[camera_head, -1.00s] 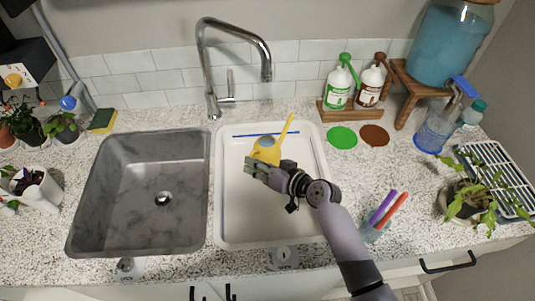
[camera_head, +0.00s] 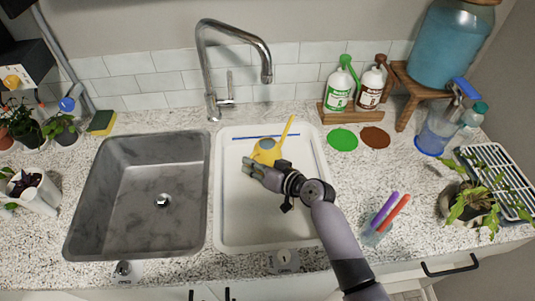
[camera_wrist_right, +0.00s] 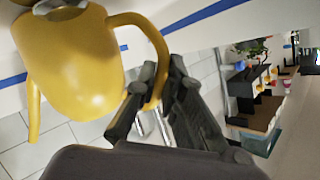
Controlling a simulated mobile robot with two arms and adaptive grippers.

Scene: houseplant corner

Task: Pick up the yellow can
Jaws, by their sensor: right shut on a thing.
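The yellow can (camera_head: 266,151), a small watering can with a long thin spout, is at the back of the white basin (camera_head: 262,222). Its spout points up and to the right. In the right wrist view the can's body (camera_wrist_right: 75,65) fills the upper left and its curved handle (camera_wrist_right: 150,40) runs down between the fingers. My right gripper (camera_head: 253,168) is in front of the can, shut on its handle; the grip also shows in the right wrist view (camera_wrist_right: 157,95). I cannot tell whether the can rests on the basin floor. My left gripper is not in view.
A grey sink (camera_head: 135,205) lies to the left, and a faucet (camera_head: 215,75) stands behind. A cup with markers (camera_head: 380,218) stands right of my arm.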

